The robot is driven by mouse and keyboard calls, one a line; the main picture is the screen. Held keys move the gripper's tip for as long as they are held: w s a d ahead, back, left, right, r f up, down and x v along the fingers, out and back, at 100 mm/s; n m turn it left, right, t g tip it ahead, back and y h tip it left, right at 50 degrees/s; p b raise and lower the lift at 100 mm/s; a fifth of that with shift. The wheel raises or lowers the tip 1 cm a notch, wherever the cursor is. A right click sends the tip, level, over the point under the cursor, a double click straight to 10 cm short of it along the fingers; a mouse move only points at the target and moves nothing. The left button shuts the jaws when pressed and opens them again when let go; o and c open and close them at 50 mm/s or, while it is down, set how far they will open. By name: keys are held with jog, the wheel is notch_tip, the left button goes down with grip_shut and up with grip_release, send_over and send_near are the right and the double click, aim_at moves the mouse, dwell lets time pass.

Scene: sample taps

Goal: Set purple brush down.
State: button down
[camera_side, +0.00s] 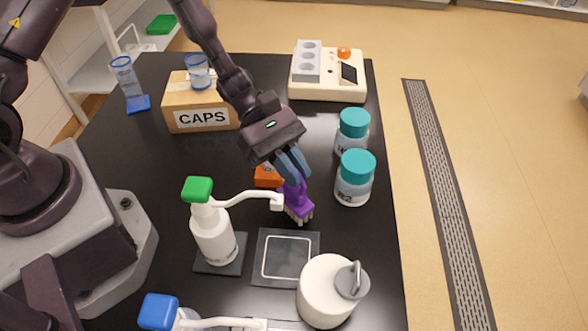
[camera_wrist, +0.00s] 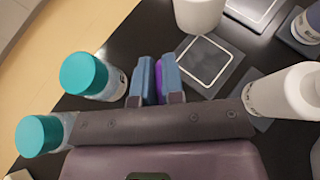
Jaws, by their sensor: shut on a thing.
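The purple brush (camera_side: 296,199) has pale bristles at its lower end. My gripper (camera_side: 291,165) is shut on its upper part, and the bristles point down toward the black table (camera_side: 160,185). In the side view the brush is just behind the dark square mat with a white outline (camera_side: 284,275). Whether the bristles touch the table I cannot tell. In the wrist view the brush (camera_wrist: 159,80) is a purple strip between the two blue fingers of my gripper (camera_wrist: 157,78), mostly hidden by them.
A green-capped white dispenser (camera_side: 212,236) reaches its spout beside the brush. Two teal-lidded jars (camera_side: 354,190) stand to the right, a white canister (camera_side: 322,296) in front. An orange object (camera_side: 267,176) lies behind the brush. A CAPS box (camera_side: 190,100) is farther back. The outlined mat is bare.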

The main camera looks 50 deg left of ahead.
jog(key=shift+f, duration=0.3)
jog(key=shift+f, duration=0.15)
jog(key=shift+f, duration=0.25)
jog(key=c, duration=1.2)
grip_release()
jog(key=shift+c, duration=0.2)
